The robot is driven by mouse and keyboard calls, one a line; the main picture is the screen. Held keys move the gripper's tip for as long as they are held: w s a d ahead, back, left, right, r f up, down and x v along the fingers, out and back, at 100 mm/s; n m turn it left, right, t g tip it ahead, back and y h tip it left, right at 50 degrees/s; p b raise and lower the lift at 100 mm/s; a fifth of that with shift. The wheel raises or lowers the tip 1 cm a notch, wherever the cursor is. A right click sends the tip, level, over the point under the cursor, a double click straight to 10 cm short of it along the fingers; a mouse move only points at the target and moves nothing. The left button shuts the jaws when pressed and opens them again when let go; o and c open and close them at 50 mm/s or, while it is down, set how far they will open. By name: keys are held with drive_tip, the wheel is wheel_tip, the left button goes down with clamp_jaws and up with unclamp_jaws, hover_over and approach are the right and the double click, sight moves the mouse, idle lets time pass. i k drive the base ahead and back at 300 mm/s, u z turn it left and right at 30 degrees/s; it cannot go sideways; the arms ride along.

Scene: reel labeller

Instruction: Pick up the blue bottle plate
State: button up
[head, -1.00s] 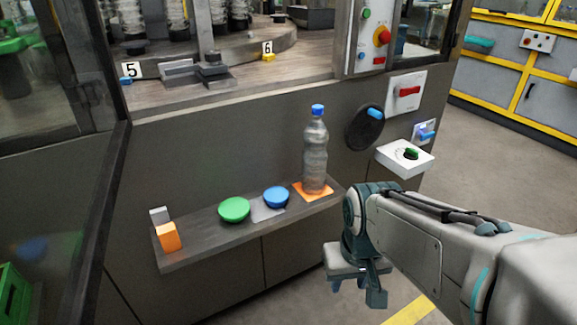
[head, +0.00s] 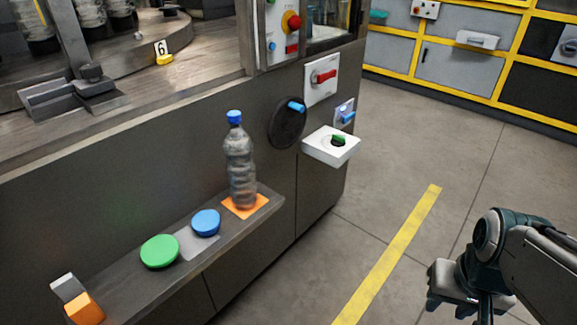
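A round blue plate (head: 206,222) lies on the narrow dark shelf (head: 232,258) on the machine's front. It is partly over a grey square on the shelf. A round green plate (head: 160,251) lies to its left. A clear bottle with a blue cap (head: 240,170) stands upright on an orange square (head: 262,203) to the right of the blue plate. My gripper (head: 470,312) is at the lower right, over the floor and well away from the shelf. It points down, its fingertips are cut off by the frame's lower edge, and nothing shows in it.
An orange block (head: 85,308) and a grey block (head: 69,288) sit at the shelf's left end. A white box with a green knob (head: 332,147) juts out from the machine, right of the bottle. Open floor with a yellow line (head: 390,255) lies between machine and arm.

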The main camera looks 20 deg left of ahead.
sight(207, 222)
drive_tip(key=z, duration=0.05)
drive_tip(key=i, duration=1.8)
drive_tip(key=u, duration=3.4)
